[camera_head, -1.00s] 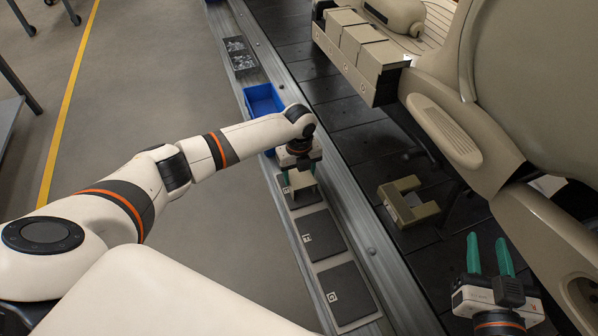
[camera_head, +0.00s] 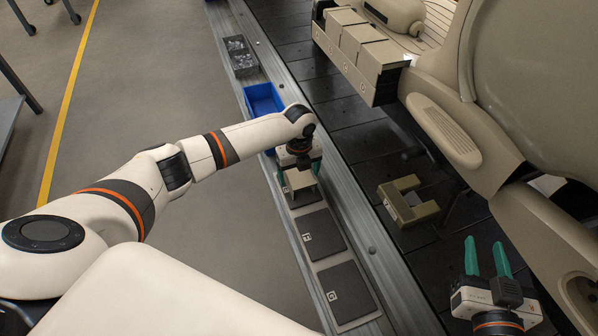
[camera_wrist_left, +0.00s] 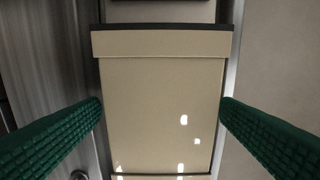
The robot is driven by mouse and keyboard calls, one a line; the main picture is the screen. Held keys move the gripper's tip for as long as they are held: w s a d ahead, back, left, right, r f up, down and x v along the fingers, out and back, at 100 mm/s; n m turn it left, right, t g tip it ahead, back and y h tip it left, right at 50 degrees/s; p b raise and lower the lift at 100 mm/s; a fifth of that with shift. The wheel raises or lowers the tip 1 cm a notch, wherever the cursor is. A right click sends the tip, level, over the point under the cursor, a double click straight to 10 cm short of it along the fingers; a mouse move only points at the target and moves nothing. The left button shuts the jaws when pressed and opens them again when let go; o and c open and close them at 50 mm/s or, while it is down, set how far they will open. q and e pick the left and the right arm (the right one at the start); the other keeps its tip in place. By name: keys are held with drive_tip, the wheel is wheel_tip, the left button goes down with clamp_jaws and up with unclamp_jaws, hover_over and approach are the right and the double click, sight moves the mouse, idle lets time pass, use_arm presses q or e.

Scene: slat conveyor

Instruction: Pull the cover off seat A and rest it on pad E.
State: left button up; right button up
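A beige cover (camera_wrist_left: 160,100) with a lip along one end fills the space between the fingers of my left gripper (camera_wrist_left: 162,105) in the left wrist view. Both fingertips meet its sides. In the head view my left gripper (camera_head: 300,182) is low over the strip of dark pads; the pad under it is mostly hidden and I cannot read its letter. I cannot tell whether the cover touches the pad. My right gripper (camera_head: 488,258) is open and empty beside the conveyor's large beige seat assembly. Several beige blocks (camera_head: 379,58) sit in a row on its edge.
A blue bin (camera_head: 263,99) and a dark grey tray (camera_head: 241,58) stand farther along the strip. A U-shaped beige piece (camera_head: 425,211) lies on the dark slat conveyor (camera_head: 345,140).

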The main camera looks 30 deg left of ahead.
drive_tip(key=shift+r, duration=0.1)
use_arm(q)
drive_tip(key=shift+r, duration=0.4)
wheel_tip(320, 180, up, 6)
drive_tip(key=shift+f+p, duration=0.2)
drive_tip(key=shift+p, duration=1)
wheel_tip(320, 180, up, 6)
drive_tip(key=shift+f+p, duration=0.2)
drive_tip(key=shift+p, duration=0.55)
use_arm(e)
drive_tip(key=s+d+f+g+h, duration=0.3)
drive_tip(key=s+d+f+g, duration=0.1)
drive_tip(key=s+f+g, duration=0.6)
drive_tip(key=shift+s+d+f+m, duration=0.3)
drive_tip(key=shift+s+f, duration=0.05)
drive_tip(key=shift+s, duration=0.15)
use_arm(q)
drive_tip(key=shift+s, duration=0.1)
use_arm(e)
drive_tip(key=shift+a, duration=0.1)
